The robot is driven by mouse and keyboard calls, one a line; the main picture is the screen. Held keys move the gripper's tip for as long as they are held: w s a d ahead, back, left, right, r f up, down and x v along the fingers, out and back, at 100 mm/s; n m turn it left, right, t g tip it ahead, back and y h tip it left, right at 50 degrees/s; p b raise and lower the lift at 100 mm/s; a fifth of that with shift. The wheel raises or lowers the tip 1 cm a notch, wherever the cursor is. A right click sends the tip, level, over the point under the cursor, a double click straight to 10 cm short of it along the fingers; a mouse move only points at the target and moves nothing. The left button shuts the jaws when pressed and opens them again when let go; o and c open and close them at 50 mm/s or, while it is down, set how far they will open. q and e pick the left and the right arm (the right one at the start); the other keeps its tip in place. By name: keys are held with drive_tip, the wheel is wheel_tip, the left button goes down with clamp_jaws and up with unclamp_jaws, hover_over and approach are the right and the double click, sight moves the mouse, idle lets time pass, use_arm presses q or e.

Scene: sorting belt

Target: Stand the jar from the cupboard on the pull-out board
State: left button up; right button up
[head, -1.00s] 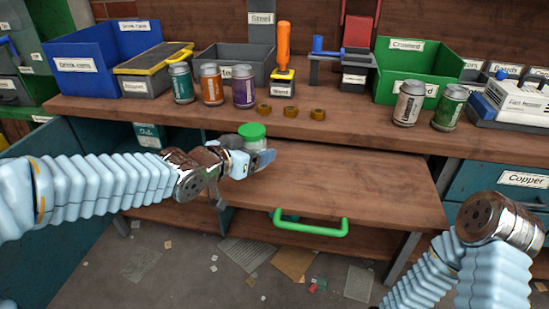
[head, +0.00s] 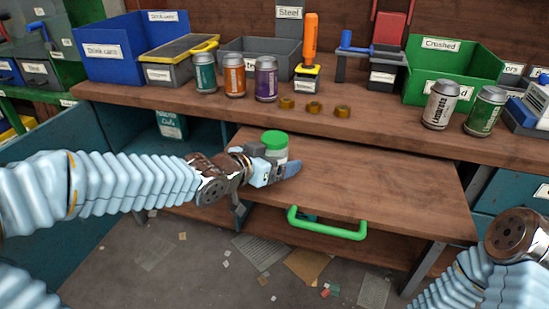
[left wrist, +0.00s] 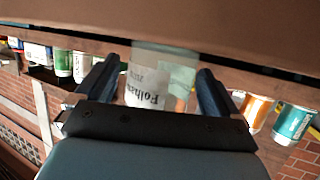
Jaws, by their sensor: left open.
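The jar (head: 275,155) is clear with a green lid and appears to stand upright on the left back part of the wooden pull-out board (head: 380,190). My left gripper (head: 274,167) is level and open, with one finger on each side of the jar's body. In the left wrist view the jar (left wrist: 150,90) shows upside down between the two spread fingers, its white label readable in part. Contact between fingers and jar cannot be told. My right arm shows at the lower right, but its gripper is out of view.
The board's green handle (head: 327,228) faces me. The worktop behind holds several cans, brass nuts (head: 313,107), a blue bin (head: 130,50) and a green bin (head: 450,75). An open teal cupboard (head: 200,135) lies left of the board. The board's right side is clear.

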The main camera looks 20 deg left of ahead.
use_arm(q)
drive_tip(key=shift+r, duration=0.1)
drive_tip(key=shift+s+a+r+p, duration=0.1)
drive_tip(key=shift+s+r+p, duration=0.15)
drive_tip(key=shift+p, duration=0.1)
drive_tip(key=p+v, duration=0.1)
drive_tip(key=v, duration=0.1)
drive_tip(key=p+v, duration=0.1)
drive_tip(key=v, duration=0.2)
drive_tip(key=shift+s+a+r+p, duration=0.1)
drive_tip(key=shift+s+r+p, duration=0.1)
drive_tip(key=shift+r+p, duration=0.2)
drive_tip(key=shift+f+v, duration=0.2)
drive_tip(key=shift+v, duration=1.25)
drive_tip(key=shift+f+v, duration=0.2)
drive_tip(key=shift+v, duration=1.2)
drive_tip(key=shift+s+a, duration=0.1)
drive_tip(key=shift+a, duration=0.05)
